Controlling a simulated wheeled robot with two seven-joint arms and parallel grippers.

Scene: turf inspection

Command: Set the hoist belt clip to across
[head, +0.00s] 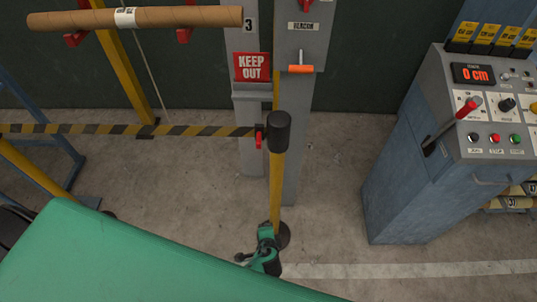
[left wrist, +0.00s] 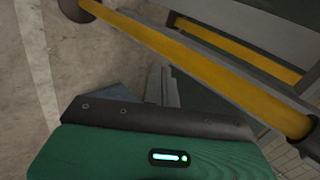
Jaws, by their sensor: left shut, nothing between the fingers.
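The black-and-yellow hoist belt (head: 120,130) runs taut from the left edge of the head view to the post's black head (head: 279,132). The red belt clip (head: 258,138) is at the belt's right end, right beside that head; I cannot tell whether it is latched. The yellow post (head: 275,190) stands upright, and also crosses the left wrist view (left wrist: 200,62). My left gripper is low beside the post in the head view, its green wrist (head: 265,250) near the base. Its grey fingers (left wrist: 167,87) look shut and empty, partly hidden by the wrist housing. My right gripper is out of view.
A blue console (head: 405,165) with a red-handled lever (head: 469,107) and a "0 cm" display stands right. A "KEEP OUT" sign (head: 251,67) and an orange handle (head: 300,69) are on grey columns behind the post. A cardboard tube (head: 180,17) hangs upper left. Floor between post and console is clear.

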